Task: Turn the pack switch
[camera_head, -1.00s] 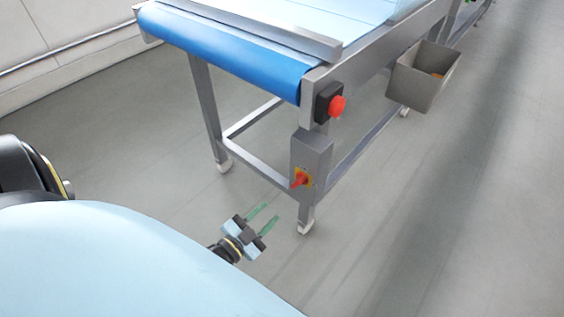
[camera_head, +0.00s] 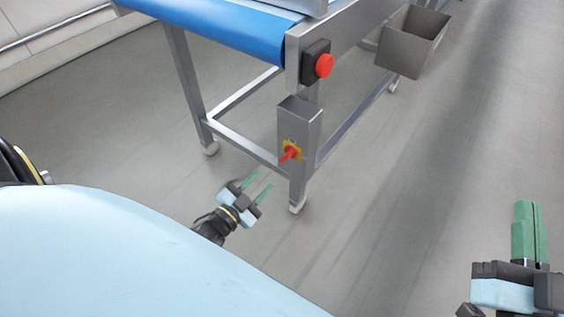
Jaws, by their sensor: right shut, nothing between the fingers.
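The pack switch is a red rotary knob (camera_head: 289,153) on a yellow plate, on the front of a grey box (camera_head: 299,122) fixed to the conveyor's near leg. My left gripper (camera_head: 258,184) is below and left of the knob in the picture, apart from it. Its two green fingers are spread, with nothing between them. My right gripper (camera_head: 530,205) is at the lower right, far from the switch. Its green fingers are together and empty.
A red push button (camera_head: 324,66) on a black box sits above the switch. The conveyor (camera_head: 222,27) has a blue belt and a steel frame on legs. A grey bin (camera_head: 410,45) hangs at its right side. The floor to the right is clear.

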